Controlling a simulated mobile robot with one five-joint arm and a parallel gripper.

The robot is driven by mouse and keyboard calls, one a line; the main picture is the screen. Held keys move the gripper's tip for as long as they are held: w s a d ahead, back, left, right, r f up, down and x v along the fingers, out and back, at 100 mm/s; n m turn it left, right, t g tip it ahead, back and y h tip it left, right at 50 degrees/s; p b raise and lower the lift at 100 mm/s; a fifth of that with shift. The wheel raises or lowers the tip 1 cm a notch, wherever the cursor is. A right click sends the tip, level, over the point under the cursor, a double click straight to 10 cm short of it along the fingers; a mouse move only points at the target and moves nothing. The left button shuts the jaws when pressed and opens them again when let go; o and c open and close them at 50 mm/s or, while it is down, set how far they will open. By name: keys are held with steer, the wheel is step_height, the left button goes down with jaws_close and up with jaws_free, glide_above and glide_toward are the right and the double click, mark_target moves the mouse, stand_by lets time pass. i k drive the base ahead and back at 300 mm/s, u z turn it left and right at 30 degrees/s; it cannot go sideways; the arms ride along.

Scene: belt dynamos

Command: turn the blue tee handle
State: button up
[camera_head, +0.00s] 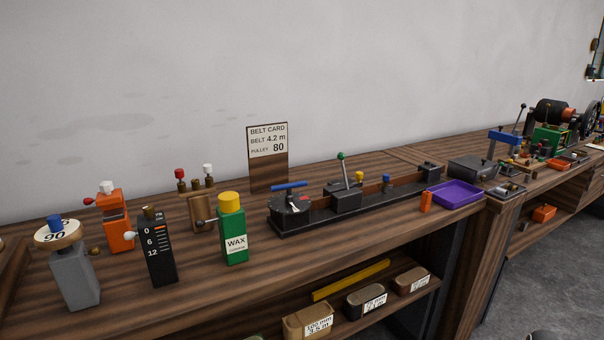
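The blue tee handle (289,186) is a blue bar lying roughly level on top of a dark round hub with a white and red dial face. The hub stands at the left end of a long black bench fixture (378,206) on the wooden workbench. Nothing touches the handle. My gripper does not show in this view. A second blue bar-shaped part (503,139) stands on the far right bench, mounted on a dark machine.
A green-knobbed lever (343,172) rises right of the handle. A purple tray (454,194) lies further right.

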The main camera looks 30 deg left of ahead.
mark_target(289, 186)
steer(key=u, duration=1.5)
steer(key=k, duration=0.8)
steer(key=z, duration=0.05)
steer(key=i, duration=1.35)
steer(key=u, duration=0.05)
